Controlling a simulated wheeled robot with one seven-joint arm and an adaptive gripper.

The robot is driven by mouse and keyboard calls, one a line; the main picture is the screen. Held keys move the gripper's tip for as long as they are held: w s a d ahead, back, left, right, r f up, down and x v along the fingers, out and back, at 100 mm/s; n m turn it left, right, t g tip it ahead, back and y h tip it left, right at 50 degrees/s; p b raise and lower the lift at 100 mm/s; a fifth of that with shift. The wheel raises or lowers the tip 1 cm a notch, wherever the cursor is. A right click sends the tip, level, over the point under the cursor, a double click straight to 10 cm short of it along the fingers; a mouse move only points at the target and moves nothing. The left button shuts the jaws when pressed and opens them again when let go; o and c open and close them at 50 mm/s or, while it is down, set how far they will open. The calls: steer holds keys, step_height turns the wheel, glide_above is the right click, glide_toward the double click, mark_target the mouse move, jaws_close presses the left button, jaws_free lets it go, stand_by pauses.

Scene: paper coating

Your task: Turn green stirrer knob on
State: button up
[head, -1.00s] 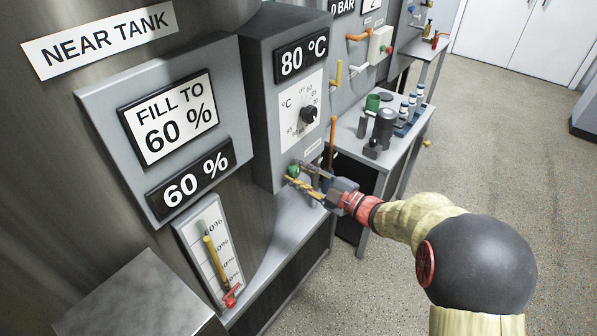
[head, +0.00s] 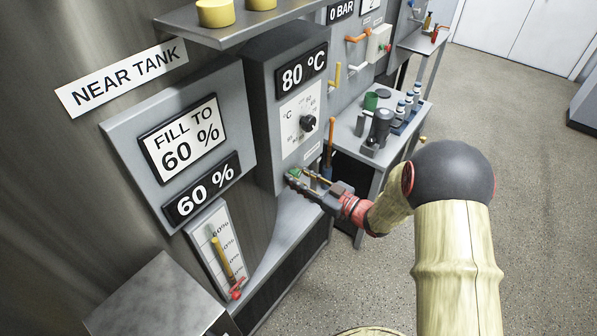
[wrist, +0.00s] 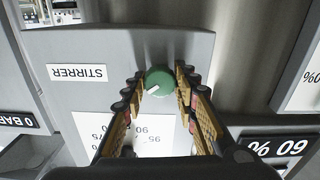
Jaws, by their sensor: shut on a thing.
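The green stirrer knob (wrist: 160,82) sits on the grey control box (wrist: 80,48), beside a label reading STIRRER that appears upside down in the wrist view. A white pointer mark on the knob runs diagonally. My gripper (wrist: 160,90) has one finger on each side of the knob and is shut on it. In the head view my gripper (head: 293,178) reaches the lower part of the box front, and only a little green of the knob (head: 294,173) shows there.
The box carries an 80 °C display (head: 301,70) and a black temperature dial (head: 308,123). The near tank's 60 % panel (head: 201,187) and a gauge with a red valve (head: 236,289) are left. A side table (head: 345,140) holds bottles and a grey device.

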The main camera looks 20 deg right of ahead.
steer(key=shift+m+p, duration=0.4)
steer(key=shift+m, duration=0.5)
steer(key=o, duration=1.1)
steer(key=shift+o, duration=0.3)
steer(key=v, duration=1.2)
